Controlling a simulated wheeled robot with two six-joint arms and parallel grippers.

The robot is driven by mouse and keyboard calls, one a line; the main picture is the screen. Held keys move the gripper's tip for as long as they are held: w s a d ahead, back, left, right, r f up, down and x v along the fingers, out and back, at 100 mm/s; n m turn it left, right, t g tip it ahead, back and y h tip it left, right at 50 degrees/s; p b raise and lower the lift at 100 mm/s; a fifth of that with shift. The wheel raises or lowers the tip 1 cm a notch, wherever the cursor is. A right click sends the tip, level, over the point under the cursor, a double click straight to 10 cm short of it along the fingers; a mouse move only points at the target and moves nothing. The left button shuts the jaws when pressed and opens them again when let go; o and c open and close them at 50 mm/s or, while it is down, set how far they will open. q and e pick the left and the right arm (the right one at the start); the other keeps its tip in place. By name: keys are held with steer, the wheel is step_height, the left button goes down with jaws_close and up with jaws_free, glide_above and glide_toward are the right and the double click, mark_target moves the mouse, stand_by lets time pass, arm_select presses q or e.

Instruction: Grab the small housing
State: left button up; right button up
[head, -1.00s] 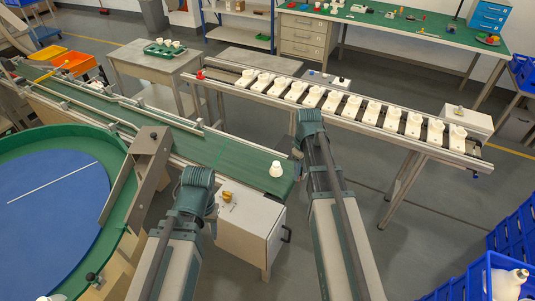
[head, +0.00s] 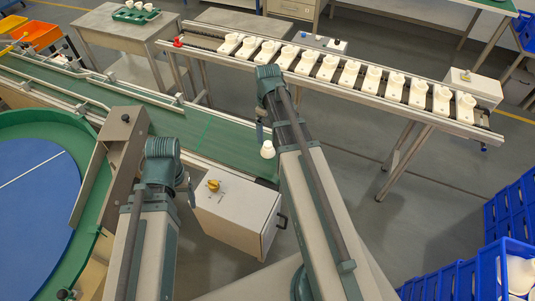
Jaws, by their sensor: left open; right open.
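A small white housing (head: 267,149) stands at the near right end of the green conveyor belt (head: 215,134). My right gripper (head: 261,131) points down just above and beside it, mostly hidden behind my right wrist; it is open. I cannot tell whether its fingers are around the housing. My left gripper (head: 190,190) is open and low, near the belt's near edge, left of the grey box, and holds nothing that I can see.
A long rack (head: 395,98) with several white housings on plates runs across the back. A grey box with a yellow knob (head: 238,212) stands in front of the belt. A round blue-and-green table (head: 40,185) is at left. Blue crates (head: 512,215) stand at right.

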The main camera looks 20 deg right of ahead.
mark_target(268, 143)
steer(key=shift+f+b, duration=1.4)
steer(key=shift+f, duration=0.55)
step_height(268, 143, down, 5)
steer(key=b, duration=0.5)
steer(key=shift+s+f, duration=0.1)
steer(key=shift+f, duration=0.05)
steer(key=shift+c, duration=0.2)
steer(key=c, duration=1.3)
steer(key=shift+c, duration=0.2)
steer(key=shift+r, duration=0.2)
